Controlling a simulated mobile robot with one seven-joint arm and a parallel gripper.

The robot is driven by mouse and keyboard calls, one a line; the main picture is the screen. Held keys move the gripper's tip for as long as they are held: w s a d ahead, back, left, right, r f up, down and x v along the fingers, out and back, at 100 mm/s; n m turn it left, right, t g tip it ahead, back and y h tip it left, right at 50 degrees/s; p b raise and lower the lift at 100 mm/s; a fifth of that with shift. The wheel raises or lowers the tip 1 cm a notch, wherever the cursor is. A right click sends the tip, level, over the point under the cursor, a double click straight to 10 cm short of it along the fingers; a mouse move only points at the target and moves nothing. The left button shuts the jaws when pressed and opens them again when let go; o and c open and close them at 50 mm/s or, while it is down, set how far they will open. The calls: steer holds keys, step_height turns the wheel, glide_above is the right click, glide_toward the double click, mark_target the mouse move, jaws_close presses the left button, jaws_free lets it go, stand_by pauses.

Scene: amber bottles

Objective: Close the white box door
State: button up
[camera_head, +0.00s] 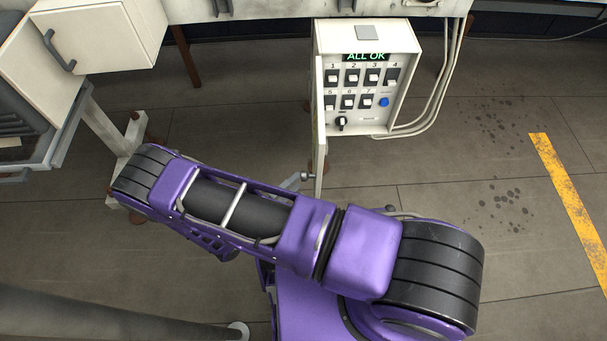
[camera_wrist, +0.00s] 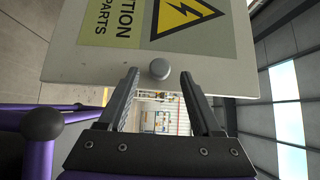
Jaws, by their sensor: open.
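The white box (camera_head: 362,80) hangs at the top centre of the head view, its switch panel exposed. Its door (camera_head: 319,150) stands open at the box's left side, seen almost edge-on, with a small round knob (camera_head: 308,175) low on its left face. In the wrist view the door (camera_wrist: 80,60) fills the top, with a yellow warning label and the grey knob (camera_wrist: 160,69). My gripper (camera_wrist: 160,76) is open, its fingertips on either side of the knob with gaps showing. In the head view my arm mostly hides the gripper; grey parts (camera_head: 291,183) show beside the knob.
The panel has several numbered switches and a green "ALL OK" display (camera_head: 366,57). Pale pipes (camera_head: 440,90) run down right of the box. A white cabinet (camera_head: 92,35) with a dark handle stands at upper left. Floor right of the box is open, with a yellow stripe (camera_head: 570,195).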

mark_target(303, 176)
steer(key=shift+x, duration=2.25)
steer(key=shift+c, duration=0.2)
jaws_close()
